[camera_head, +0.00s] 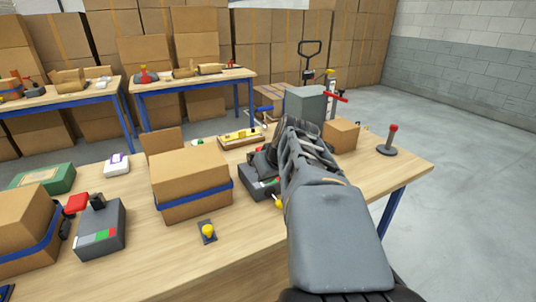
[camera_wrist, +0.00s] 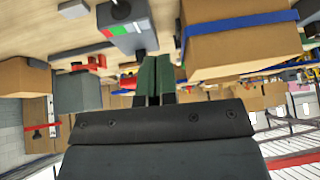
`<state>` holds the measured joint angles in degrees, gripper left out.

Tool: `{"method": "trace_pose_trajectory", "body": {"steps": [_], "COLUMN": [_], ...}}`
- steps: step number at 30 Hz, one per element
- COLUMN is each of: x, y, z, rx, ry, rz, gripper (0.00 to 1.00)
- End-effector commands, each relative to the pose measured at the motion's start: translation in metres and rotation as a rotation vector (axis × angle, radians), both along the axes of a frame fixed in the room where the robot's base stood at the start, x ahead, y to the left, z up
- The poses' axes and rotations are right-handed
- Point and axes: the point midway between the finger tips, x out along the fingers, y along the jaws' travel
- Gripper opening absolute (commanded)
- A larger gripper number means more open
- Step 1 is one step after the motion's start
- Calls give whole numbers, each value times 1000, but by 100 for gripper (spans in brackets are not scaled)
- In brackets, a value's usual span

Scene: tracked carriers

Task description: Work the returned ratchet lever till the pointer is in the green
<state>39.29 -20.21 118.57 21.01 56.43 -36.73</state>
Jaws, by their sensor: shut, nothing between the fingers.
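A grey ratchet unit (camera_head: 254,182) with a red and green gauge stands on the table, left of my arm and partly hidden by it. In the wrist view, which is upside down, the unit (camera_wrist: 120,38) shows its gauge with a green, a white and a red part. A dark knob is on the unit near the top edge of that view. I cannot make out the pointer or the lever's angle. My gripper (camera_wrist: 154,62) is shut and empty, its green fingertips together close to the unit; contact cannot be told.
A blue-strapped carton (camera_head: 190,182) stands left of the unit. A second gauge unit (camera_head: 101,230) and another strapped carton (camera_head: 22,232) are at the left. A small yellow-knobbed plate (camera_head: 207,232) lies in front. A grey box (camera_head: 306,104) and a small carton (camera_head: 341,135) stand behind.

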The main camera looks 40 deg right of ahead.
Motion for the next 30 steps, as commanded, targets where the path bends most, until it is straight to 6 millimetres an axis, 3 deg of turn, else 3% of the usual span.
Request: {"method": "trace_pose_trajectory", "body": {"steps": [1,6,12,18,30], "x": [2,-10,-36,-50,-51], "y": [28,101,153,171,172], "z": [-16,-65,-106,-123,-125], "rx": [16,32,3,-22,-24], "ry": [40,169,265,298,302], "rz": [35,92,140,158,157], "gripper": [0,0,0,0,0]}}
